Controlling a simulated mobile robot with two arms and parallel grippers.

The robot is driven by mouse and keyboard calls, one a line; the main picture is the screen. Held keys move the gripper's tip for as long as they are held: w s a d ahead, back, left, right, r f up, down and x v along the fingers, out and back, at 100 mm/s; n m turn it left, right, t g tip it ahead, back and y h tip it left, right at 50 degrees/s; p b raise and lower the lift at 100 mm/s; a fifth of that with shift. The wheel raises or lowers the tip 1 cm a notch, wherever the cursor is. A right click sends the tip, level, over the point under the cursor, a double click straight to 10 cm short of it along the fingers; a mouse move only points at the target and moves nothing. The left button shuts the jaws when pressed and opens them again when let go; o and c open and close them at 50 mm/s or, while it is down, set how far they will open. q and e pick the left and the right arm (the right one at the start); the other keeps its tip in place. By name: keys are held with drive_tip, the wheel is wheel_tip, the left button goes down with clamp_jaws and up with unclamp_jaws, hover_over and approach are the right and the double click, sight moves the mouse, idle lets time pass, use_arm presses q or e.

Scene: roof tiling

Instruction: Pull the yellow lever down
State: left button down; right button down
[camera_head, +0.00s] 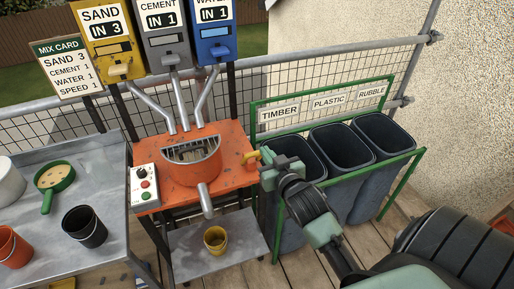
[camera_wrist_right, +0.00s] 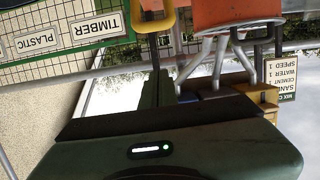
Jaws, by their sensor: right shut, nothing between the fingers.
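My left gripper is not in view.
The orange mixer (camera_head: 192,160) has a spout above a yellow bucket (camera_head: 215,239). Sand, cement and water dispensers (camera_head: 166,35) stand behind it. A control box (camera_head: 144,187) is at its left. Black bins (camera_head: 340,147) in a green frame stand close to my right arm.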

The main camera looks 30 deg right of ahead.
drive_tip(key=p, duration=0.2)
hover_over(256, 152)
drive_tip(key=w, duration=0.1)
wheel_tip(256, 152, down, 2)
drive_tip(key=f, duration=0.1)
drive_tip(key=s+f+p, duration=0.1)
drive_tip(key=shift+s+f, duration=0.1)
drive_tip(key=shift+f, duration=0.25)
drive_tip(key=shift+s+a+f, duration=0.15)
drive_tip(key=shift+s+f, duration=0.35)
drive_tip(key=shift+f, duration=0.05)
